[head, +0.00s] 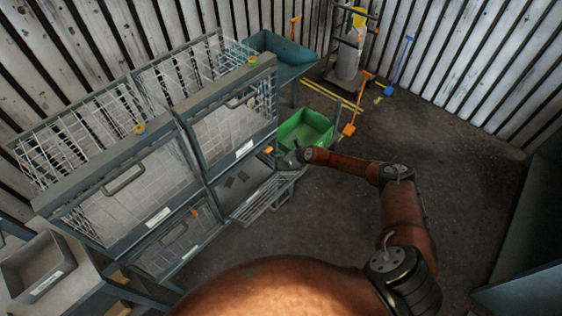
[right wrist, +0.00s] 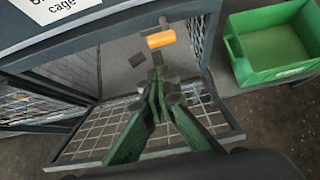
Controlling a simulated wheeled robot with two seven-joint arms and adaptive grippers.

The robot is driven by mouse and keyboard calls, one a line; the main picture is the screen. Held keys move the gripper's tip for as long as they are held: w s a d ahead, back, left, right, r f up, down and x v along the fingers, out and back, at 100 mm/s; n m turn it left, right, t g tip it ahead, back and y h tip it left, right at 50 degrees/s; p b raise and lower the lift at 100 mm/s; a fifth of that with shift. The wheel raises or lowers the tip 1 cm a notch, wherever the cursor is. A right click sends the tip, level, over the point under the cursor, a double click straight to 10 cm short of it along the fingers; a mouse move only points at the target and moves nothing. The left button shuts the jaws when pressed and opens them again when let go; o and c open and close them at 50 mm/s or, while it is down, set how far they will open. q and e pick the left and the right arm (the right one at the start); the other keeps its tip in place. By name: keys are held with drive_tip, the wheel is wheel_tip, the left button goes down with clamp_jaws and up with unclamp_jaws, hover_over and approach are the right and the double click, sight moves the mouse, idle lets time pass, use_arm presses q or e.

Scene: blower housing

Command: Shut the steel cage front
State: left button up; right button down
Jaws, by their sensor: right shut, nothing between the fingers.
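The steel cages stand at the left in the head view, stacked in two rows. The lower right cage's mesh front (head: 262,200) is open and tilts down and outward from the cage. In the right wrist view the open front (right wrist: 85,143) shows as a framed grid below and behind the fingers. My right gripper (head: 288,160) is near the right side of this opening in the head view. Its green fingers (right wrist: 160,100) are shut and empty, above the open front; whether they touch it I cannot tell. My left gripper is not in view.
A green bin (head: 305,130) stands close right of the cages. Small dark pieces (head: 236,179) lie inside the open cage. A grey tray (head: 38,265) is at lower left.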

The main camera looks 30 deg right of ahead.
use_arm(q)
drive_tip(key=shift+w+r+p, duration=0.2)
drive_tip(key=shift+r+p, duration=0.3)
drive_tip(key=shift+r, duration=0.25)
use_arm(e)
drive_tip(key=r, duration=0.4)
drive_tip(key=shift+w+a, duration=0.25)
drive_tip(key=shift+w, duration=0.05)
